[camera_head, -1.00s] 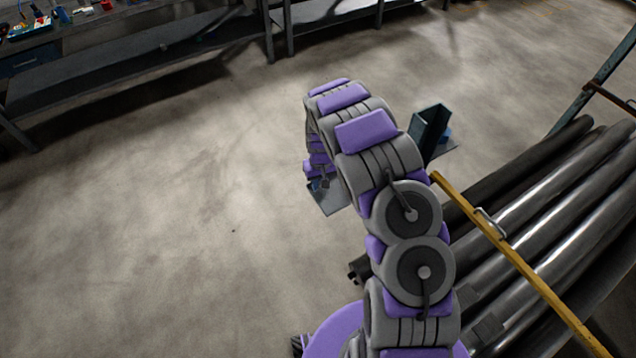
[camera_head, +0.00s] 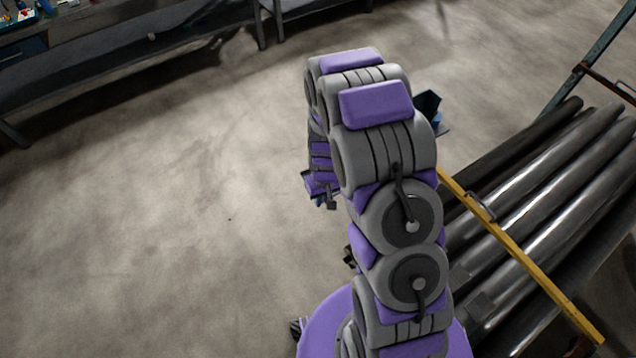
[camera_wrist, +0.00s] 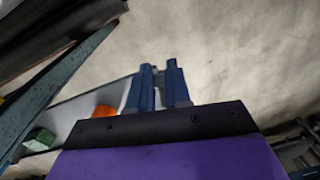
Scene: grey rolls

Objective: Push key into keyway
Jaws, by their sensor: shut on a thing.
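My gripper (camera_wrist: 160,88) shows in the wrist view with two blue fingers, shut on a small dark grey piece (camera_wrist: 158,75) between the tips. This is likely the key, but it is mostly hidden by the fingers. In the head view my gripper (camera_head: 324,198) hangs down at the left of my arm, above the floor, and its grip is too small to make out. I cannot make out a keyway in either view.
In the wrist view a grey plate (camera_wrist: 67,116) lies behind the gripper, with an orange thing (camera_wrist: 104,111) and a green block (camera_wrist: 38,140). The floor (camera_head: 170,220) at left is clear.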

